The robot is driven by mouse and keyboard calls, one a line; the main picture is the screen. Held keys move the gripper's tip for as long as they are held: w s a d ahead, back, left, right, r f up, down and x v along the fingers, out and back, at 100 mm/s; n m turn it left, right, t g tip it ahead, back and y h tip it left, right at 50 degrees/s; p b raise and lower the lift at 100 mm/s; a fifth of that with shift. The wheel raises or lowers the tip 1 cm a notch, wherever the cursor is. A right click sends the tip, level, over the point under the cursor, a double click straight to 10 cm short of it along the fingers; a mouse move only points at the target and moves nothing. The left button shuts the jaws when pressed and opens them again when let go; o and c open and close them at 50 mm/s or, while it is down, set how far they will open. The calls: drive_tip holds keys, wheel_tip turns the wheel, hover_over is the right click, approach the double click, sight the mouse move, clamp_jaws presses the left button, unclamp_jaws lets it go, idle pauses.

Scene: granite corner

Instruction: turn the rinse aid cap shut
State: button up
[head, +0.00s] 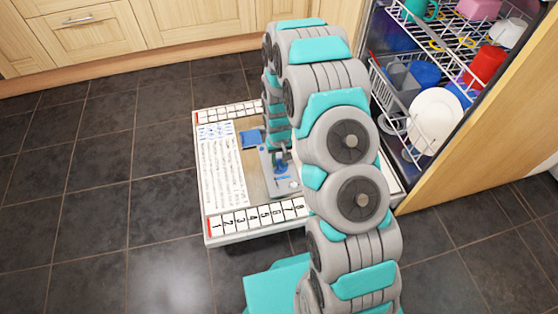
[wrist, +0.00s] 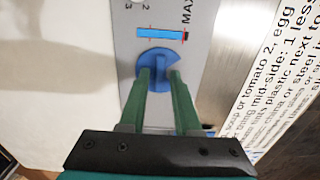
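The rinse aid cap (wrist: 157,62) is a round blue disc with a raised grip ridge, set in a grey dispenser panel in the wrist view. The ridge runs roughly up and down in the picture. My gripper (wrist: 160,76) has its two green fingers over the cap, one on each side of the ridge, with a gap between them. Whether the fingertips touch the cap is hard to tell. In the head view the grey dispenser (head: 284,183) sits on the inside of the lowered dishwasher door (head: 221,172). My arm hides part of it.
A blue flap (head: 250,138) stands at the dispenser's far end. Racks with a white plate (head: 434,121), a red cup (head: 486,66) and other dishes are on the right, beside a wooden panel (head: 470,140). The dark tiled floor (head: 90,195) on the left is clear.

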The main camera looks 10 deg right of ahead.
drive_tip(key=shift+o, duration=0.6)
drive_tip(key=shift+r, duration=0.1)
wheel_tip(320, 180, up, 7)
drive_tip(key=shift+w+f, duration=0.1)
drive_tip(key=shift+r, duration=0.4)
drive_tip(key=shift+r, duration=0.1)
wheel_tip(320, 180, up, 11)
drive_tip(key=p, duration=0.1)
hover_over(279, 164)
drive_tip(key=s, duration=0.5)
drive_tip(key=s+r+g+p, duration=0.1)
drive_tip(key=s+r+p, duration=0.1)
drive_tip(key=s+r, duration=1.45)
drive_tip(key=s+r+p, duration=0.1)
drive_tip(key=s+r, duration=0.4)
drive_tip(key=s, duration=0.8)
drive_tip(key=shift+s+g, duration=0.4)
